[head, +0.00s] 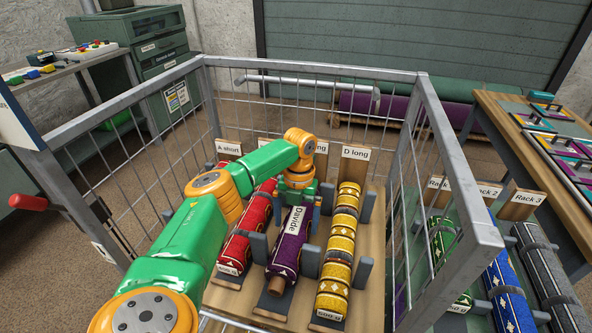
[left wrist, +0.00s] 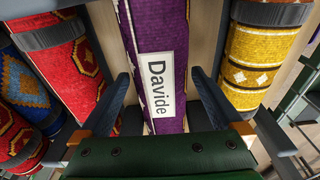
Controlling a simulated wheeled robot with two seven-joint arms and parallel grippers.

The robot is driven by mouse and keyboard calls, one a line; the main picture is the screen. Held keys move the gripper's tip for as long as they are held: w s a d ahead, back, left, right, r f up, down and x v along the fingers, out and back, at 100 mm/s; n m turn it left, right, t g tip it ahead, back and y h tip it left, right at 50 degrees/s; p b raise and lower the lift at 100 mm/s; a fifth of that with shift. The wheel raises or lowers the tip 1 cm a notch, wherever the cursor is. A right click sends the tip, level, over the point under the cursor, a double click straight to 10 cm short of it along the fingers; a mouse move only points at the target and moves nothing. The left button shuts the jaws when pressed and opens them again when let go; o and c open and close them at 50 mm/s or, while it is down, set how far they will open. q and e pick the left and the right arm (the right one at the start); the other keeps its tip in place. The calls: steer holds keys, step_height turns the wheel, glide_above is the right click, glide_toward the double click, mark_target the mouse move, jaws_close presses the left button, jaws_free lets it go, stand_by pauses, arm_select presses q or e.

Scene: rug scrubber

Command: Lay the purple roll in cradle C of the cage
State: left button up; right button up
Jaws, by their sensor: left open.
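The purple roll (head: 288,247), tagged "Davide", lies lengthwise in the cage (head: 452,165) between a red roll (head: 240,243) and the yellow roll (head: 340,245). It rests in the cradle just left of the one signed "D long" (head: 355,153); that cradle's own sign (head: 321,147) is mostly hidden by my arm. My left gripper (head: 297,196) points down over the far part of the purple roll and is open. In the left wrist view, its fingers (left wrist: 160,78) stand on either side of the purple roll (left wrist: 158,30), with gaps showing. My right gripper is not in view.
Grey cradle posts (head: 362,272) stand beside the rolls. The cage's wire walls and metal top rail (head: 315,70) surround them. Right of the cage, racks hold green (head: 443,248), blue (head: 507,285) and grey (head: 548,275) rolls. A table (head: 505,125) stands at the right.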

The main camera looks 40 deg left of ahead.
mark_target(298, 215)
arm_select(q)
steer(key=r, duration=0.6)
steer(key=w+r, duration=0.1)
steer(key=r, duration=0.3)
steer(key=shift+a+p, duration=0.25)
steer(key=shift+p, duration=0.15)
